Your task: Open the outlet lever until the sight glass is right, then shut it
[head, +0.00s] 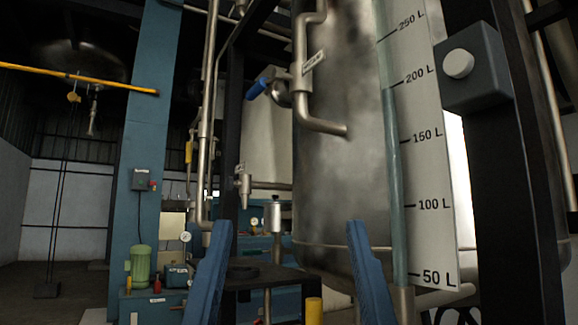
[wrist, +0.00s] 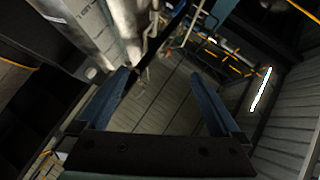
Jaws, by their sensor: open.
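A lever with a blue grip (head: 257,88) sits on a pipe valve at the left side of the big steel tank (head: 330,170). A white tag (head: 312,62) beside it is too small to read, so I cannot confirm it is the outlet lever. The sight glass (head: 395,190) is an upright tube beside a white scale board (head: 428,170) marked 50 to 250 L. Its tint changes a little below the 200 L mark. My gripper (head: 288,225) is open and empty, below and apart from the lever; its blue fingers also show in the wrist view (wrist: 158,85).
A grey box with a round white button (head: 459,64) is on the dark post at right. A small tagged fitting (head: 243,183) hangs left of the tank. A dark stand (head: 262,277) and a yellow post (head: 313,311) are low between my fingers. Open floor lies far left.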

